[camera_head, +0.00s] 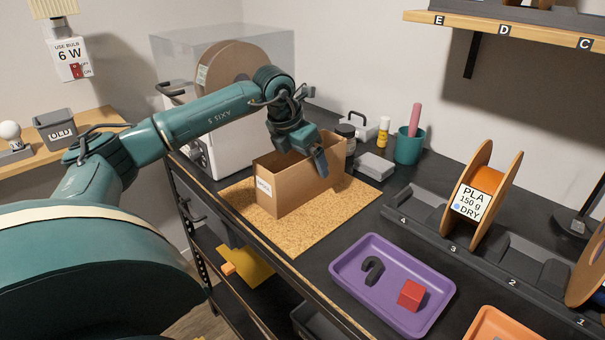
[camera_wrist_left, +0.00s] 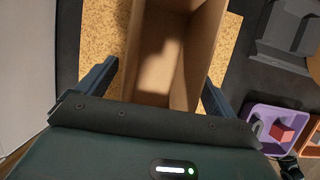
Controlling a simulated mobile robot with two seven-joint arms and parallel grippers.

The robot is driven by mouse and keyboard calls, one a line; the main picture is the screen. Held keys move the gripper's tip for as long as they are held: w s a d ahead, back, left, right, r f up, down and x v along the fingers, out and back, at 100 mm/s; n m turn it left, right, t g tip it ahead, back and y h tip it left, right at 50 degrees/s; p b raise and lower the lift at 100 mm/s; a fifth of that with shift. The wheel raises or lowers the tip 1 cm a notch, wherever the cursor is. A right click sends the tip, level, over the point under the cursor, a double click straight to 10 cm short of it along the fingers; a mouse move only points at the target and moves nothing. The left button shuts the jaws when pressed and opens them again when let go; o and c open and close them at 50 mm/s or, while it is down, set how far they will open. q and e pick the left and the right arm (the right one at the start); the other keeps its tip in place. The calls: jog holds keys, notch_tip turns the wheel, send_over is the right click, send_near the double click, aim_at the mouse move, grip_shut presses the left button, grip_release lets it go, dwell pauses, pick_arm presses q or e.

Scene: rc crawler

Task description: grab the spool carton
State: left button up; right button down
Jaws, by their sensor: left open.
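The spool carton (camera_head: 292,188) is an open-topped brown cardboard box with a white label on its left end. It stands upright on the cork mat. My left gripper (camera_head: 304,158) is at the carton's top, pointing down, with open jaws. In the left wrist view, the empty carton (camera_wrist_left: 168,60) lies between the two spread fingers of the left gripper (camera_wrist_left: 160,72). Whether a finger touches a wall cannot be told. My right gripper is not in view.
The cork mat (camera_head: 327,228) lies on the dark bench. A purple tray (camera_head: 348,280) with a red cube and a dark hook is in front. A grey box (camera_head: 375,167) and teal cup (camera_head: 408,147) stand behind. A spool (camera_head: 484,182) sits in a rack at right.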

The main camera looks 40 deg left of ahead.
pick_arm(q)
jog(key=shift+w+f, duration=0.15)
jog(key=shift+f, duration=0.25)
jog(key=c, duration=1.1)
